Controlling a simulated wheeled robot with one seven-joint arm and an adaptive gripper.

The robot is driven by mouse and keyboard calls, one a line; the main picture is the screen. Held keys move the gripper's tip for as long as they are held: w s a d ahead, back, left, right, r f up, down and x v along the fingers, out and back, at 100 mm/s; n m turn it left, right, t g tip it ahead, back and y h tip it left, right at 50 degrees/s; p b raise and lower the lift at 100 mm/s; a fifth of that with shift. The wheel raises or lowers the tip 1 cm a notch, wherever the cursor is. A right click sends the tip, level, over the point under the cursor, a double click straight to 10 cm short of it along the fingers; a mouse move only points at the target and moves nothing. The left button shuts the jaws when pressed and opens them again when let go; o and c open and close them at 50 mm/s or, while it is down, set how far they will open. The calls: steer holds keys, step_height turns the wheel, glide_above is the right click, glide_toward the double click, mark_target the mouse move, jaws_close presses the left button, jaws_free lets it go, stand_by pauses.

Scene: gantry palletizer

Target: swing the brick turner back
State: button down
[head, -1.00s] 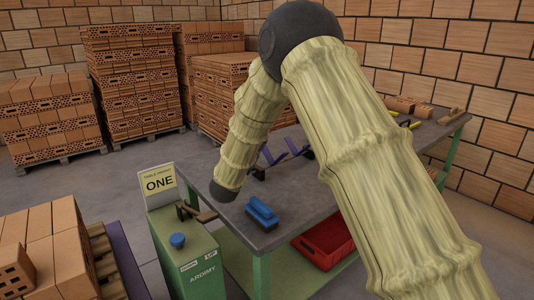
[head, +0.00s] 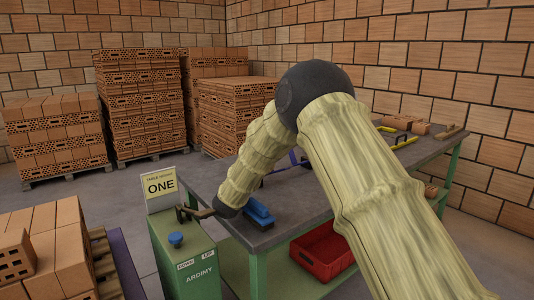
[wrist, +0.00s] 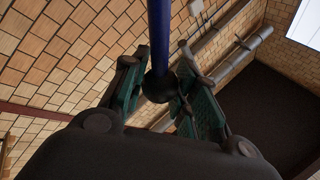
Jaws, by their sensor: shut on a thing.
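The brick turner (head: 293,158) shows as small purple-blue parts on the table, mostly hidden behind my forearm in the head view. In the wrist view a blue-purple bar (wrist: 160,35) comes down to a black ball knob (wrist: 157,88). My gripper (wrist: 162,72) has its green-padded fingers on either side of this knob and is shut on it. I cannot tell how far the turner is swung.
The grey table (head: 325,188) holds a blue tool (head: 258,213) close beside my forearm's end. A green control box (head: 188,260) with a blue button stands at the near left. A red crate (head: 322,252) sits below the table. Bricks (head: 405,124) lie at its far end.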

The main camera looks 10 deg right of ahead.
steer(key=c, duration=1.1)
jaws_free()
steer(key=shift+o, duration=0.2)
steer(key=shift+r, duration=0.1)
step_height(320, 180, up, 8)
steer(key=shift+r, duration=0.9)
